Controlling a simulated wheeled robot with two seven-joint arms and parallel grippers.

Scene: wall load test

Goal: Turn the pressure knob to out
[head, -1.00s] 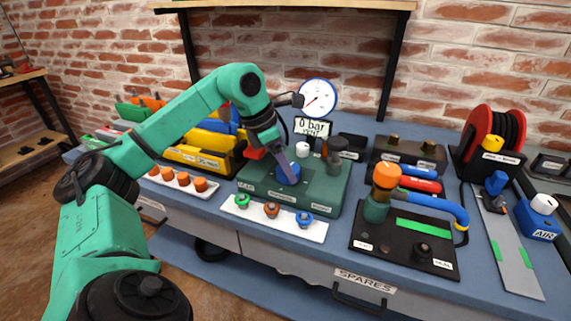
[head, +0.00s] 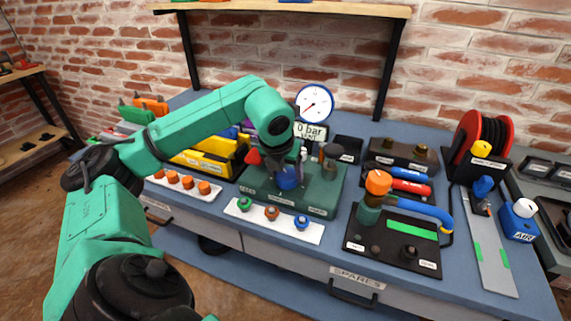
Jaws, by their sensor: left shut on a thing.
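The green test block (head: 325,197) stands on the blue bench, with a blue knob (head: 287,179) on its top. I take this blue knob for the pressure knob; its label is too small to read. My left gripper (head: 289,172) comes down over the knob from above and is shut on it. The hand and wrist hide part of the knob and the fingertips, so its pointer position cannot be told. Behind the block, a round white gauge (head: 314,102) stands above a display (head: 311,132) reading "0 bar" and "VENT". My right gripper is out of view.
A red part (head: 254,157), a white cap (head: 303,153) and a dark grey knob (head: 333,151) stand close around the hand. A white strip (head: 262,221) with coloured fittings lies in front. A black plate (head: 398,240) with an orange-topped valve and blue handle lies right.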

